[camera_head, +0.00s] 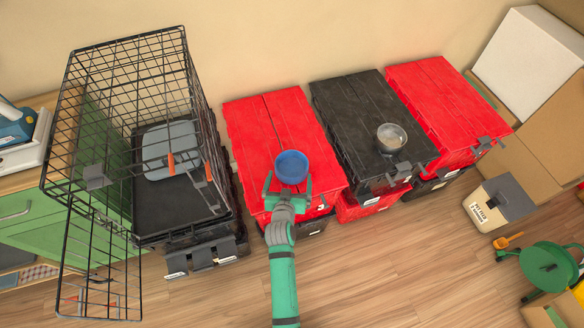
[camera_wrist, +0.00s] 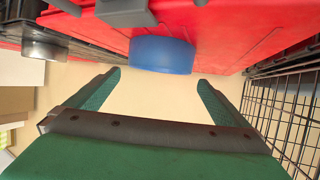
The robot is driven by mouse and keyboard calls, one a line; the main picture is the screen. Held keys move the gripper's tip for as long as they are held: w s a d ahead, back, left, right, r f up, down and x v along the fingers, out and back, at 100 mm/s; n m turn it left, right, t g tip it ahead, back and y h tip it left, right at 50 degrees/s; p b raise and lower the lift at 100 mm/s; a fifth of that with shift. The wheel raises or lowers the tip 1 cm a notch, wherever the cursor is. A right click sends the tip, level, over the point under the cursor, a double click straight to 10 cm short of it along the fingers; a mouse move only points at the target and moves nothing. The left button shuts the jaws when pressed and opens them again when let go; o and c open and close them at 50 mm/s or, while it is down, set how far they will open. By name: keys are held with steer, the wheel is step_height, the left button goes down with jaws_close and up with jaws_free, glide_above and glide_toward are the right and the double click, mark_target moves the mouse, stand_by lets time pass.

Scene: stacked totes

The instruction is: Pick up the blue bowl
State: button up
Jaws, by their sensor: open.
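The blue bowl (camera_head: 292,167) stands upright on the red lid of a stacked tote (camera_head: 270,122), near its front edge. It also shows in the wrist view (camera_wrist: 162,54), at the top middle. My gripper (camera_head: 288,182) is open and empty. In the head view its fingers reach up toward the bowl's near side. In the wrist view the fingertips (camera_wrist: 158,80) point at the bowl, one to each side and short of it. A gap shows between the fingers and the bowl.
A wire crate (camera_head: 127,150) with its door open stands left, holding a grey item (camera_head: 171,150). A metal bowl (camera_head: 391,138) sits on the black tote (camera_head: 365,110) to the right. Another red tote (camera_head: 440,95) stands farther right. Bare wooden floor lies in front.

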mark_target(291, 169)
steer(key=x, duration=0.4)
steer(key=shift+d, duration=0.1)
steer(key=shift+x, duration=2.6)
steer(key=shift+w+r, duration=0.1)
steer(key=shift+r, duration=0.05)
steer(key=c, duration=0.8)
